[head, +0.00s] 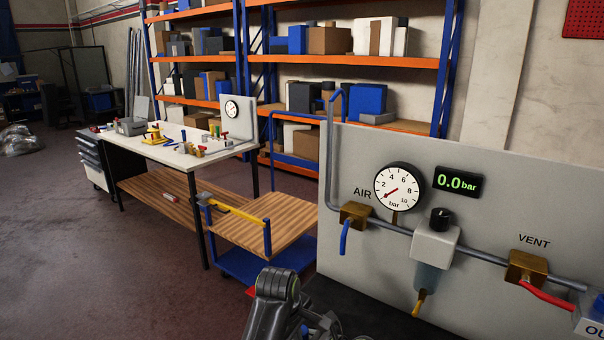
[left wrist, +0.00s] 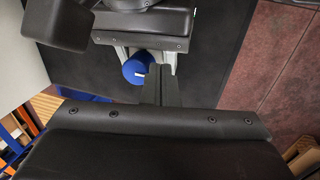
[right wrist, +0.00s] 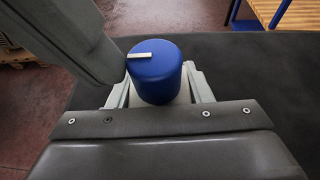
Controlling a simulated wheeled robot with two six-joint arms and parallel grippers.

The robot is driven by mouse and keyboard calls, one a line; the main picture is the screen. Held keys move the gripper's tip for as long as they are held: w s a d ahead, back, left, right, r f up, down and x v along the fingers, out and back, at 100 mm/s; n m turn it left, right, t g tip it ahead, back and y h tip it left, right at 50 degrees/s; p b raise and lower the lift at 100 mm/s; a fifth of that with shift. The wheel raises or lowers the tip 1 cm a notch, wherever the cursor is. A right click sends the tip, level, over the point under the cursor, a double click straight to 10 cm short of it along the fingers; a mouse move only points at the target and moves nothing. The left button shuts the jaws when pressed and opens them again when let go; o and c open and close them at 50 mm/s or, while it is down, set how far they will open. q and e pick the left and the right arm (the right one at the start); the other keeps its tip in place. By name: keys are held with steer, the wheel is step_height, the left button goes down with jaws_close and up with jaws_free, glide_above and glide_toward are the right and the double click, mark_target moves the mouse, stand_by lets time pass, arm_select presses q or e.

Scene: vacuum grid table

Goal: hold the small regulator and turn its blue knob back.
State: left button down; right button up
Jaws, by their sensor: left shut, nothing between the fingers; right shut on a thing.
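The small regulator has a round blue knob (right wrist: 155,75) with a white mark on its top, towards the left edge in the right wrist view. A sliver of its pale body (right wrist: 182,97) shows below the knob. My right gripper (right wrist: 158,98) is shut on the regulator, one grey finger on each side. In the left wrist view the blue knob (left wrist: 133,70) shows between the right gripper's fingers. My left gripper (left wrist: 160,75) is shut and empty, its dark fingertips beside the knob; I cannot tell whether they touch it.
A grey panel (head: 480,190) with a gauge (head: 399,188), a display reading 0.0 bar (head: 458,182) and pipes stands at right. A wooden-topped blue cart (head: 275,225) and a white workbench (head: 175,148) stand beyond. A dark surface (left wrist: 225,50) lies below my grippers.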

arm_select(q)
steer(key=shift+w+d+v, duration=0.1)
steer(key=shift+w+v, duration=0.1)
steer(key=shift+v, duration=1.25)
steer(key=shift+w+d+v, duration=0.1)
steer(key=shift+w+v, duration=0.1)
steer(key=shift+v, duration=1.25)
steer(key=shift+r, duration=0.15)
arm_select(e)
steer(key=o, duration=1.2)
steer(key=shift+d, duration=0.15)
